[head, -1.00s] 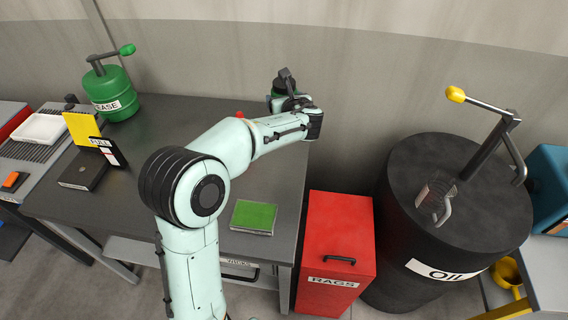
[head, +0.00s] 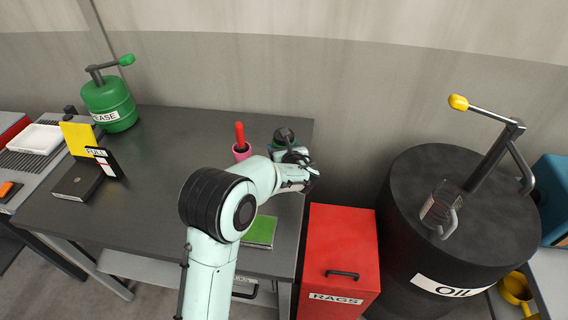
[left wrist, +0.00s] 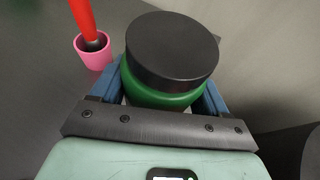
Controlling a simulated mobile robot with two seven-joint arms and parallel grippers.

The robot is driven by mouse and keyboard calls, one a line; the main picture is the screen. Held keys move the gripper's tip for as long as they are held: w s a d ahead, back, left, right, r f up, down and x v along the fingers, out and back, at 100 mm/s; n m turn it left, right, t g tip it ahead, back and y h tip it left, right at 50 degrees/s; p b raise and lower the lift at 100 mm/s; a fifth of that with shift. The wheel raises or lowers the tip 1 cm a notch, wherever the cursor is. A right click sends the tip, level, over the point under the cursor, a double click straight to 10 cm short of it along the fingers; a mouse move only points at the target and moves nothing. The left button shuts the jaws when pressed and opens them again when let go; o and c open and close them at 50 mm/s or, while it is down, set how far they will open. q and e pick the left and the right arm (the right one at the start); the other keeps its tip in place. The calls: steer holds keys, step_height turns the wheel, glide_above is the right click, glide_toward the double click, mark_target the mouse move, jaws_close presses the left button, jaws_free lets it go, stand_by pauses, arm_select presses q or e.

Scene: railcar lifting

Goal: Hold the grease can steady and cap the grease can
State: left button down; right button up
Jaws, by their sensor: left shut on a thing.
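The grease can is a small green jar (left wrist: 165,98), held between the blue fingers of my left gripper (left wrist: 163,88). A wide black cap (left wrist: 172,48) sits on top of it and looks level; I cannot tell how tightly it fits. In the head view, my left gripper (head: 290,153) is at the back right corner of the table, with the black cap (head: 284,134) showing above it. The can's bottom is hidden, so I cannot tell if it touches the table. My right gripper is not in view.
A pink cup (head: 242,155) with a red-handled tool (head: 240,132) stands just left of the can. A green pad (head: 260,232) lies near the table's front right. A large green grease pump (head: 108,100) stands at the back left. The middle table (head: 175,150) is clear.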

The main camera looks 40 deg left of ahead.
arm_select(q)
steer(key=shift+f, duration=0.5)
steer(key=shift+f+b, duration=0.3)
steer(key=shift+f, duration=1.85)
